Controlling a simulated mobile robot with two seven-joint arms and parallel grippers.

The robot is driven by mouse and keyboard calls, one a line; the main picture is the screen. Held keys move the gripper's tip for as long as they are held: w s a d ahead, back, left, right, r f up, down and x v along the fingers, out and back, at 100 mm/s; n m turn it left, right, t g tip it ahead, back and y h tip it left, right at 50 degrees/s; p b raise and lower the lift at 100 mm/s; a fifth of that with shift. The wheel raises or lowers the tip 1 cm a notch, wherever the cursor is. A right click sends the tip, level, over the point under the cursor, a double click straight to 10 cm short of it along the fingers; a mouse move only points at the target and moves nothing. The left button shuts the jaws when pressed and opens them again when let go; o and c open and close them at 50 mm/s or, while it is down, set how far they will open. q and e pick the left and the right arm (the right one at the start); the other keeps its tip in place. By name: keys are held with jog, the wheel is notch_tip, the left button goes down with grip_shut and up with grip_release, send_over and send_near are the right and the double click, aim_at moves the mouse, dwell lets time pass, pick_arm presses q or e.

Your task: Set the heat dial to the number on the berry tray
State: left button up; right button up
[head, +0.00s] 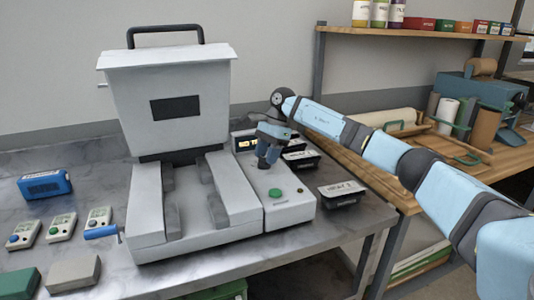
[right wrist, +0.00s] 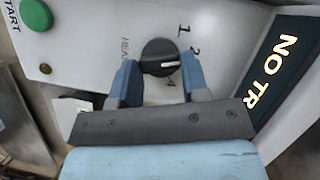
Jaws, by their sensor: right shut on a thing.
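The black heat dial (right wrist: 160,52) sits on the machine's pale panel in the right wrist view, beside the word HEAT. Printed numbers 1 and 2 show near it; other marks are partly covered by a finger. Its white pointer line points roughly right, toward that finger. My right gripper (right wrist: 159,68) is shut on the dial, one blue finger on each side. In the head view the right gripper (head: 267,163) hides the dial. Black trays with white labels, one in front (head: 342,193) and one behind (head: 300,159), stand right of the machine; their labels are too small to read. My left gripper is not in view.
The press machine (head: 176,110) has a raised lid and a green START button (head: 275,193). Its display (right wrist: 285,70) shows "NO TR", cut off. Several small dial devices (head: 60,227) and a blue box (head: 44,185) lie at left. A wooden bench with rolls stands at right.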

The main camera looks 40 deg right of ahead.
dwell(0.4)
jog(key=o, duration=0.9)
jog(key=p+v, duration=0.1)
jog(key=v, duration=1.2)
jog(key=shift+w+r, duration=0.1)
jog(key=shift+r, duration=0.3)
